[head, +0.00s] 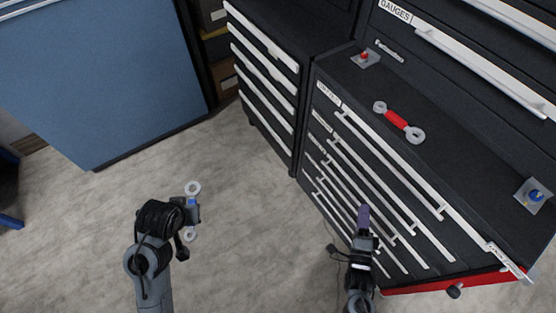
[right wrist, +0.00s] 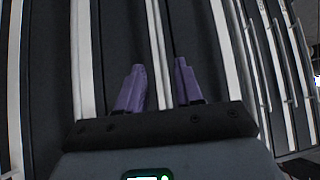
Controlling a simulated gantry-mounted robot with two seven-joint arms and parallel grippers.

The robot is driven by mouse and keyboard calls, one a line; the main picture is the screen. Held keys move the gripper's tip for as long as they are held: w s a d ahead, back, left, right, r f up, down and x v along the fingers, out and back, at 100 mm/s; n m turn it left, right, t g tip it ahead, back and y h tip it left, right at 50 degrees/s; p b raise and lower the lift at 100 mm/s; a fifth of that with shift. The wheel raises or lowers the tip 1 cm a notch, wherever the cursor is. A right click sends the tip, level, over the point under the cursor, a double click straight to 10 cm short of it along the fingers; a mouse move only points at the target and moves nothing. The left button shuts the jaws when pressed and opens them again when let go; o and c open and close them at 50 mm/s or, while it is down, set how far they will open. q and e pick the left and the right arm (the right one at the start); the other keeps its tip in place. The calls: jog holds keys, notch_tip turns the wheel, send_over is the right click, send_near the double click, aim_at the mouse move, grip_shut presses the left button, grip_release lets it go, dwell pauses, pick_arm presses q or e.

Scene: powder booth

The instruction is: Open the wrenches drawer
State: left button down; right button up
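The black drawer cabinet (head: 375,180) at right has several drawers with long white bar handles, and all of them look shut. Small white labels sit at the handles' left ends; the top label (head: 328,93) is too small to read, so I cannot tell which drawer is the wrenches one. My right gripper (head: 363,217) has purple fingers and is in front of the lower drawers. In the right wrist view its fingers (right wrist: 160,88) are apart, with a white handle (right wrist: 154,45) running between them. My left gripper (head: 191,211) is shut on a blue-handled wrench (head: 193,188), over the floor.
A red-handled wrench (head: 397,122) lies on the cabinet top, with a red-knobbed part (head: 365,57) and a blue-knobbed part (head: 535,196). A drawer labelled GAUGES (head: 440,45) is above. Another drawer cabinet (head: 262,75) and a blue cabinet (head: 95,75) stand left. Floor between is clear.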

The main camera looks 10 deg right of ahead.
aim_at(366, 180)
jog(key=b+x, duration=0.1)
jog(key=x, duration=1)
grip_shut()
